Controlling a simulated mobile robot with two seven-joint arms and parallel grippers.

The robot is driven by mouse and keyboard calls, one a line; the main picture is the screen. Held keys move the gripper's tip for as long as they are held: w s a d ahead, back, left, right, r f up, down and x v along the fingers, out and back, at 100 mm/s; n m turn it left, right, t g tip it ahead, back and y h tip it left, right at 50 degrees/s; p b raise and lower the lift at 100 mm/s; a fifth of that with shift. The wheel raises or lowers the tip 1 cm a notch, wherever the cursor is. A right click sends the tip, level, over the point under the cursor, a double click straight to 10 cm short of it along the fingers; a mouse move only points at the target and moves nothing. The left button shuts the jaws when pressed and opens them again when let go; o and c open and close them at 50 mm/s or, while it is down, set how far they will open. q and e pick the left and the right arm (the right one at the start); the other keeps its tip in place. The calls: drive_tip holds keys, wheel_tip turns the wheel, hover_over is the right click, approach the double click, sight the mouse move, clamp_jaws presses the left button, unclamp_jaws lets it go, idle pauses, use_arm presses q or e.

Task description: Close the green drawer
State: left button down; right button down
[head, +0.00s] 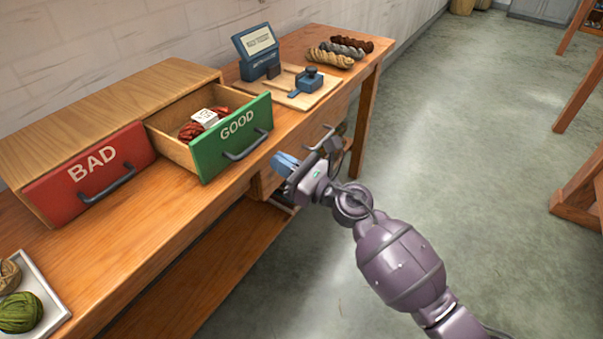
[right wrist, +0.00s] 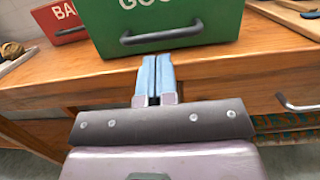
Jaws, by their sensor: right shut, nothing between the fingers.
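The green drawer (head: 231,138), marked GOOD, stands pulled open from the wooden cabinet on the bench. Inside it lies a red-brown skein (head: 190,131) with a white tag (head: 205,117). Its dark handle (head: 246,147) faces the bench's front edge. My right gripper (head: 284,162) has blue fingers and is shut with nothing between them. It is in front of the green drawer, near the bench edge. In the right wrist view the blue fingertips (right wrist: 155,62) point at the green front (right wrist: 185,20), just below its handle (right wrist: 162,36); I cannot tell whether they touch. My left gripper is not in view.
The red drawer (head: 88,173), marked BAD, is shut on the left. A tray (head: 52,303) with wool balls sits at lower left. A blue device (head: 256,51), a wooden board (head: 303,99) and several skeins (head: 331,59) are farther along the bench. The floor at right is open.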

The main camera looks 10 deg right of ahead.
sight(241, 141)
drive_tip(key=shift+x, duration=2.15)
drive_tip(key=shift+w+a+f+b, duration=0.15)
drive_tip(key=shift+w+a+b, duration=0.25)
drive_tip(key=shift+w+a, duration=1)
drive_tip(key=shift+d, duration=0.1)
